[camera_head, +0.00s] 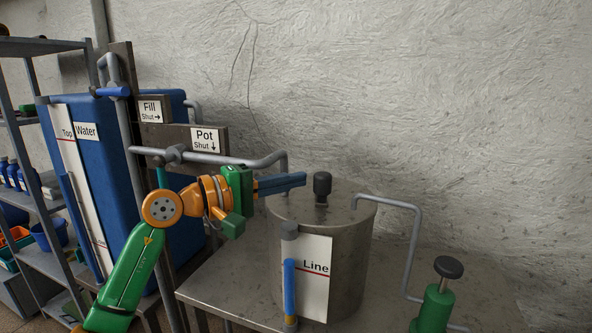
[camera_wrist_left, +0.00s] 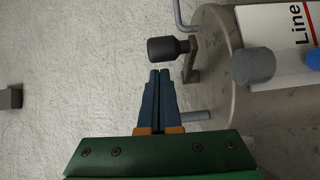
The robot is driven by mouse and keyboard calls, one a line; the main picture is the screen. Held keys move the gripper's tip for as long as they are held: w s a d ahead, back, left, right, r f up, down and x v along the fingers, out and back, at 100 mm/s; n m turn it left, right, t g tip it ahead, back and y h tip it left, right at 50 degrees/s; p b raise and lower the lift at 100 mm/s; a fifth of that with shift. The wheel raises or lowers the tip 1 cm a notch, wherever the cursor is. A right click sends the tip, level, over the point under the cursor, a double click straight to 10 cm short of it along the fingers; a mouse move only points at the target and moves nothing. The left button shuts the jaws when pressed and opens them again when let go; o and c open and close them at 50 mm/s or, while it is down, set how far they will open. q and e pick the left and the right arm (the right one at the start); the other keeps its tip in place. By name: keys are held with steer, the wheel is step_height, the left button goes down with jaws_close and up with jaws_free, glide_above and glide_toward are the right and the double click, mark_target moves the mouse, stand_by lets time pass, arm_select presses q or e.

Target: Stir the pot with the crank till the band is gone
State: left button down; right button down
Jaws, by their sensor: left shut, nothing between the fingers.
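The steel pot (camera_head: 348,240) stands on a metal table. The crank (camera_head: 322,187) on its lid has a black knob on top. In the left wrist view the crank knob (camera_wrist_left: 163,50) lies just beyond my fingertips, with its short metal arm beside it. My left gripper (camera_head: 304,180) is shut and empty, its blue fingers pointing at the knob from the left with a small gap; it also shows in the left wrist view (camera_wrist_left: 159,72). I cannot make out a band. My right gripper is not in view.
A sight tube (camera_head: 290,288) with blue in it and a white "Line" card (camera_head: 315,285) are on the pot's front. Pipes, a blue water tank (camera_head: 115,150) and Fill and Pot signs are left. A green hand pump (camera_head: 435,308) stands right. Bare table (camera_head: 235,290) lies left of the pot.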

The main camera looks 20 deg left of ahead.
mark_target(319, 183)
arm_select(q)
steer(key=shift+s+d, duration=0.15)
steer(key=shift+d, duration=0.2)
steer(key=shift+d+f, duration=0.1)
steer(key=shift+d, duration=0.3)
steer(key=shift+d+b, duration=0.45)
steer(key=shift+d, duration=0.85)
